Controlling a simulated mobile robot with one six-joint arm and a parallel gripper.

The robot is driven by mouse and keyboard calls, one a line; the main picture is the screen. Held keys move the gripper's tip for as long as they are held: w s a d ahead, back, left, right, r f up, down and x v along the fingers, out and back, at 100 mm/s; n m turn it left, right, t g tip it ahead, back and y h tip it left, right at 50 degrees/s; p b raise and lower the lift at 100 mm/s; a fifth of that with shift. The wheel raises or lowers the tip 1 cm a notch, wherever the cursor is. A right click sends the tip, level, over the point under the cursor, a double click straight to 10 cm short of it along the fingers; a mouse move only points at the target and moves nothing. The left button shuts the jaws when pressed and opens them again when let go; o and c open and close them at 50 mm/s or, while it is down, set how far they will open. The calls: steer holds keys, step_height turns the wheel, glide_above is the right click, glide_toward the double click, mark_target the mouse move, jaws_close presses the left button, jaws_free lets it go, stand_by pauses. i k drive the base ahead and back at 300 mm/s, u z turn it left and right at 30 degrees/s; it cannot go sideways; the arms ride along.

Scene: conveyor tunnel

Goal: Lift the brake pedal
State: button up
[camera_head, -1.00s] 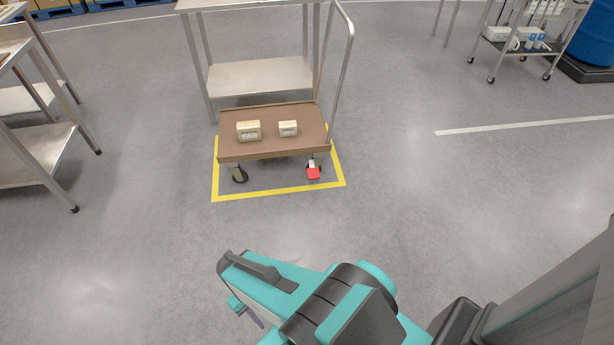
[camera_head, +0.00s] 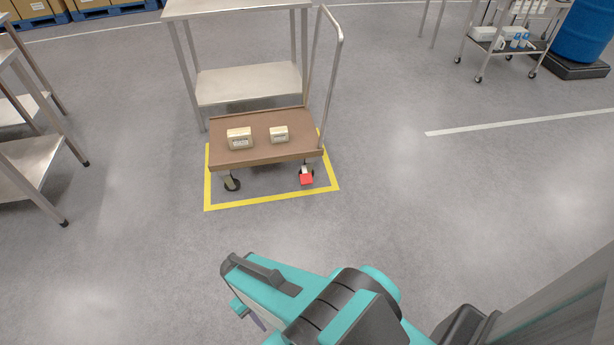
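The red brake pedal (camera_head: 306,179) is at the front right caster of a brown platform cart (camera_head: 265,155). It sits low near the floor, below the deck's front edge. A pale part shows just above it. It looks tilted downward, but it is too small to be sure. My teal arm is folded at the bottom of the view, well apart from the cart. My gripper's fingers cannot be made out; the arm hides that area.
Two small boxes (camera_head: 239,138) (camera_head: 279,134) lie on the cart deck. A yellow floor outline (camera_head: 273,200) surrounds the cart. A steel table (camera_head: 248,82) stands behind, shelves (camera_head: 30,160) at left, a trolley (camera_head: 500,50) at far right. The floor before the cart is clear.

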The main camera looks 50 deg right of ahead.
mark_target(306, 178)
steer(key=i, duration=0.85)
steer(key=u, duration=0.05)
